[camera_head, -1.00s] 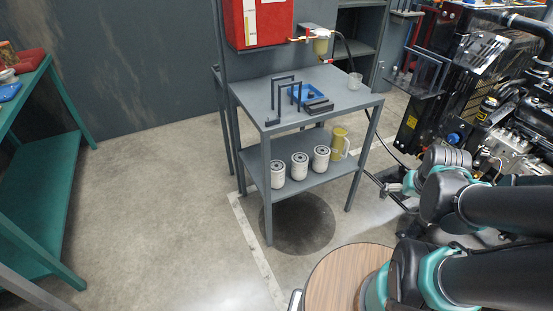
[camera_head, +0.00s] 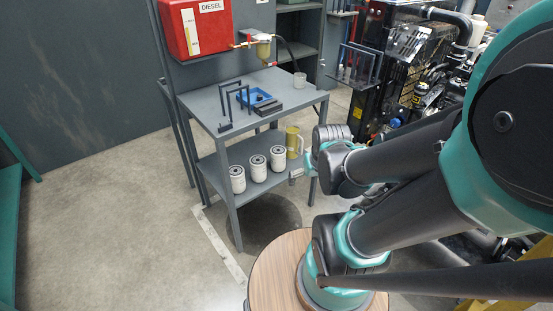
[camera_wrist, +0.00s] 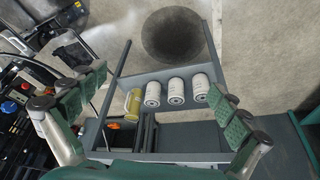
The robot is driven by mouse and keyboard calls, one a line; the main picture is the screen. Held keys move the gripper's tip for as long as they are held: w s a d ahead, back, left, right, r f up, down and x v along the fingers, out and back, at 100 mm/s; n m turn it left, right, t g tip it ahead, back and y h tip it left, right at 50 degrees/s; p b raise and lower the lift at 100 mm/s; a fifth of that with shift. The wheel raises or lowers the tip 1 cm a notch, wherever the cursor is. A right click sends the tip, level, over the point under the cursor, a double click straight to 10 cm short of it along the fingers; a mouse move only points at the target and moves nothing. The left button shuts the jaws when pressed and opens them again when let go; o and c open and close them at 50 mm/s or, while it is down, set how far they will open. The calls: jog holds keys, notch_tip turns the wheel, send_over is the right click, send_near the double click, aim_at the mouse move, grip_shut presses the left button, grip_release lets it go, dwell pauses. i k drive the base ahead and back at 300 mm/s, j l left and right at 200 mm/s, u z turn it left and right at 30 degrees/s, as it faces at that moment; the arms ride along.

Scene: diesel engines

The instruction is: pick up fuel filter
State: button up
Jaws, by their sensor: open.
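Three white cylindrical fuel filters with dark tops stand in a row on the lower shelf of a grey metal table. In the head view they are the left filter (camera_head: 237,179), the middle filter (camera_head: 258,168) and the right filter (camera_head: 277,158). The wrist view shows them too, at the left (camera_wrist: 153,94), middle (camera_wrist: 176,92) and right (camera_wrist: 200,88). My gripper (camera_wrist: 142,105) is open and empty, its green-padded fingers spread wide either side of the filters in the wrist view, apart from them. In the head view my arm hides most of the gripper.
A yellow jug (camera_head: 293,142) stands beside the right filter. The table top (camera_head: 205,106) above holds a blue tray (camera_head: 256,97), dark brackets and a clear cup (camera_head: 299,79). A red diesel tank (camera_head: 196,27) hangs behind. Engine equipment crowds the right; floor at left is clear.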

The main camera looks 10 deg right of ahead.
aim_at(278, 153)
jog(key=k+j+z, duration=0.15)
jog(key=j, duration=0.3)
jog(key=j+z, duration=0.15)
jog(key=j, duration=0.3)
jog(key=k+j+z, duration=0.15)
jog(key=j, duration=0.25)
jog(key=k+j+z, duration=0.2)
jog(key=j, duration=0.2)
jog(key=i+j+z, duration=0.1)
jog(key=j, duration=0.4)
jog(key=i, duration=0.2)
jog(key=j+z, duration=0.05)
